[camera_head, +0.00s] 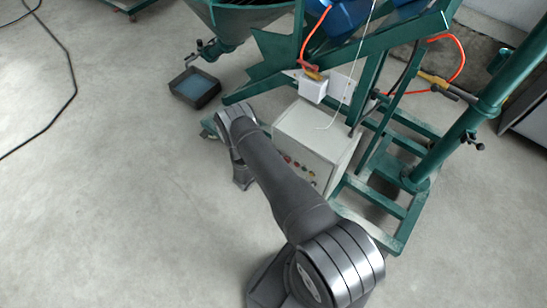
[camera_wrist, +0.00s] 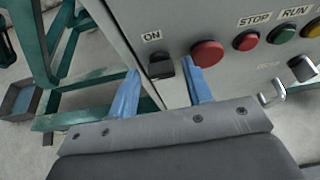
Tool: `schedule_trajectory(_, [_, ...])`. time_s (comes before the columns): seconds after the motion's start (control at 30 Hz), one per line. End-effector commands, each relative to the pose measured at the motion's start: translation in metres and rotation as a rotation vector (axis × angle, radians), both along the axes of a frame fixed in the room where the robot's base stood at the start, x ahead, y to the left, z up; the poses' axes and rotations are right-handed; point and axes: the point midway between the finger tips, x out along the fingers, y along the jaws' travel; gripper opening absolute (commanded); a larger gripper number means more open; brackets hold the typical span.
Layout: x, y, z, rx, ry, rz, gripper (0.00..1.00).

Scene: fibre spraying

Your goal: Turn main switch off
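The grey control box (camera_head: 318,130) stands in the green frame; its front carries a row of small buttons in the head view. In the wrist view its panel (camera_wrist: 185,22) shows a black switch (camera_wrist: 161,66) under an "ON" label. No label reading "main" can be made out. My gripper (camera_wrist: 162,68) has two blue fingers spread apart, one to the left and one to the right of the black switch. A gap shows on the left; whether the right finger touches it I cannot tell. In the head view my arm hides the gripper.
Right of the switch are a large red button (camera_wrist: 207,54), a red STOP button (camera_wrist: 246,40), a green RUN button (camera_wrist: 281,33) and a yellow one (camera_wrist: 313,28). A dark tray (camera_head: 195,88) lies on the floor.

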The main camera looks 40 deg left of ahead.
Motion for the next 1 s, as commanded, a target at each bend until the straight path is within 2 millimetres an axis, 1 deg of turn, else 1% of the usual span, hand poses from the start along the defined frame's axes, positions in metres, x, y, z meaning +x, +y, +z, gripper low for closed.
schedule_trajectory(0.17, [-0.001, -0.002, 0.0, -0.002, 0.0, -0.003, 0.49])
schedule_trajectory(0.27, [-0.008, -0.002, 0.003, -0.004, 0.001, -0.002, 0.49])
schedule_trajectory(0.6, [-0.055, 0.0, 0.023, -0.001, 0.0, 0.0, 0.49])
schedule_trajectory(0.7, [-0.065, 0.001, 0.027, -0.001, 0.0, 0.002, 0.49])
schedule_trajectory(0.83, [-0.072, 0.0, 0.03, -0.001, 0.0, 0.0, 0.49])
schedule_trajectory(1.0, [-0.074, 0.0, 0.031, 0.0, 0.0, 0.0, 0.49])
